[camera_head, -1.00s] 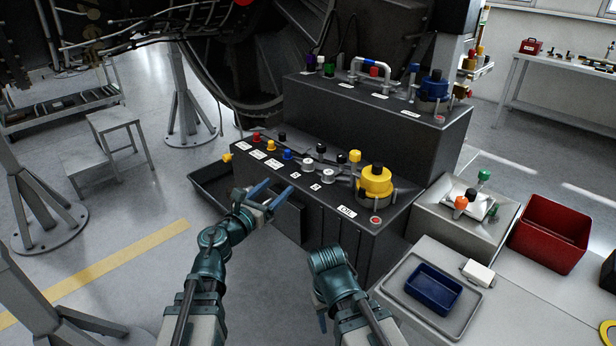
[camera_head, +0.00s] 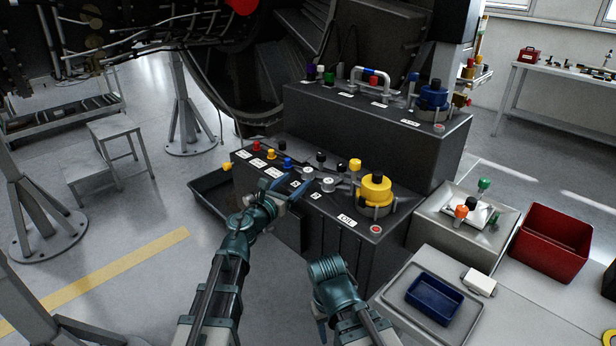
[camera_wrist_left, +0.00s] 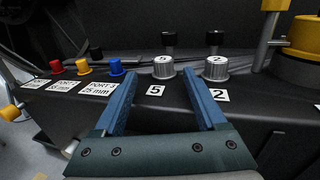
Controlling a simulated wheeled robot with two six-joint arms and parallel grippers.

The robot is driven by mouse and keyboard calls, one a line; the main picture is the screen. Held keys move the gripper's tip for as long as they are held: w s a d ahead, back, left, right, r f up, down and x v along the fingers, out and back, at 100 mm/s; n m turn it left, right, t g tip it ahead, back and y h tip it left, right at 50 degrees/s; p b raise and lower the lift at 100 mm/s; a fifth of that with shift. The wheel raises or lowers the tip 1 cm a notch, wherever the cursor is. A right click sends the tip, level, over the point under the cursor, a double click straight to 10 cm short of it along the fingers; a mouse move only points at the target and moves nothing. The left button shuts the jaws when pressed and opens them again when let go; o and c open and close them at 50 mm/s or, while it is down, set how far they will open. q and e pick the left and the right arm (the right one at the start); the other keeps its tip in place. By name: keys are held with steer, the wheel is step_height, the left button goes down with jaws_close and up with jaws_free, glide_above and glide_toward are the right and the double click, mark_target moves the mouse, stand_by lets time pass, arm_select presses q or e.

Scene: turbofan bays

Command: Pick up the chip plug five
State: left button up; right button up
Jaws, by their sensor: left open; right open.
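The chip plug five (camera_wrist_left: 163,66) is a silver knurled knob marked 5 on the black bay's front ledge. It also shows in the head view (camera_head: 308,173). My left gripper (camera_head: 288,181) is open and empty, just in front of plug five; its blue fingers (camera_wrist_left: 160,80) point toward the plug, which stands beyond the fingertips. A "5" label (camera_wrist_left: 156,90) lies between the fingers in the wrist view. My right gripper (camera_head: 321,322) is low at the front, mostly hidden by its arm.
A similar knob marked 2 (camera_wrist_left: 215,66) stands close on the right. Red, yellow and blue port plugs (camera_wrist_left: 115,66) line the left. A large yellow cap (camera_head: 376,188) is farther right. A black tray (camera_head: 207,201) lies left; a blue bin (camera_head: 434,293) lies front right.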

mark_target(305, 175)
arm_select(q)
steer(key=x, duration=0.5)
steer(key=shift+d+f, duration=0.2)
steer(key=shift+d, duration=0.1)
jaws_close()
